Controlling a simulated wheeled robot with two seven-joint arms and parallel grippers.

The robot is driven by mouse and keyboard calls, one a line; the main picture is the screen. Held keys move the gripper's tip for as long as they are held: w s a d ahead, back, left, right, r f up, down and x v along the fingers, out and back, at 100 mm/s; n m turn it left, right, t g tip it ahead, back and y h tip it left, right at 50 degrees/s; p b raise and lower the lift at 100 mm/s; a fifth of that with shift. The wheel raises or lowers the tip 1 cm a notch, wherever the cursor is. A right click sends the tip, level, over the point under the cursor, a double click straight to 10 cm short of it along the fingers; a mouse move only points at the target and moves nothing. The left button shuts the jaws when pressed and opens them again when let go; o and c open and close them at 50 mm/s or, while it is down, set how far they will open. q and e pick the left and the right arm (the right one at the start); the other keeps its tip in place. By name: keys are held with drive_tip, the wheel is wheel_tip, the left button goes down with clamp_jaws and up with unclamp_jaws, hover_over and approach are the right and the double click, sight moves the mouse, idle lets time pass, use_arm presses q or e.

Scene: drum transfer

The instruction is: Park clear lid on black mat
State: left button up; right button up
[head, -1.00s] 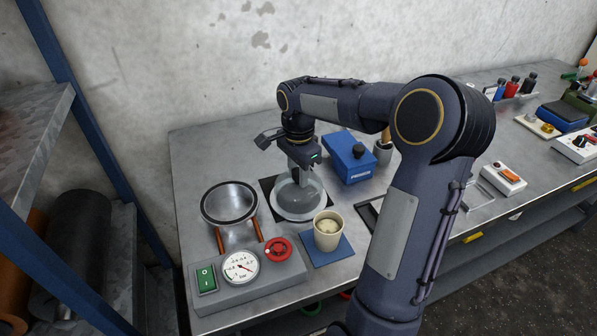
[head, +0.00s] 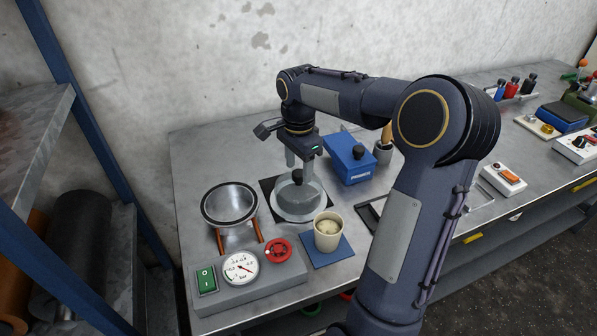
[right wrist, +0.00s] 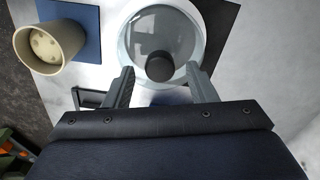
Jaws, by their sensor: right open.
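The clear lid (head: 284,199) is a round see-through disc with a black knob (head: 297,177) on top. It lies on the black mat (head: 267,187), with part of its rim reaching past the mat's front edge. In the right wrist view the lid (right wrist: 183,30) and the mat (right wrist: 222,22) show close below. My right gripper (head: 300,165) is open just above the lid, its fingers pointing down on either side of the knob and apart from it. The right wrist view shows the fingers (right wrist: 163,88) spread with the knob ahead between them. My left gripper is out of view.
A steel drum (head: 230,203) with a dark rim stands left of the lid, behind a gauge panel (head: 240,268). A beige cup (head: 328,232) on a blue mat (head: 322,257) stands in front. A blue box (head: 349,158) is close on the right.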

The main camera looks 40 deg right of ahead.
wheel_tip(320, 180, up, 10)
drive_tip(key=s+a+f+n+t+y, duration=0.2)
drive_tip(key=s+a+f+n, duration=0.2)
drive_tip(key=s+a+n, duration=0.4)
drive_tip(key=s+a+f+n+t+y, duration=0.1)
drive_tip(key=s+a+f+n+t, duration=0.2)
drive_tip(key=s+a+n, duration=0.6)
drive_tip(key=s+f, duration=0.2)
drive_tip(key=s, duration=0.1)
drive_tip(key=shift+s+a+t+y+p, duration=0.25)
drive_tip(key=shift+s+t+y+p, duration=0.05)
drive_tip(key=shift+y+p, duration=0.1)
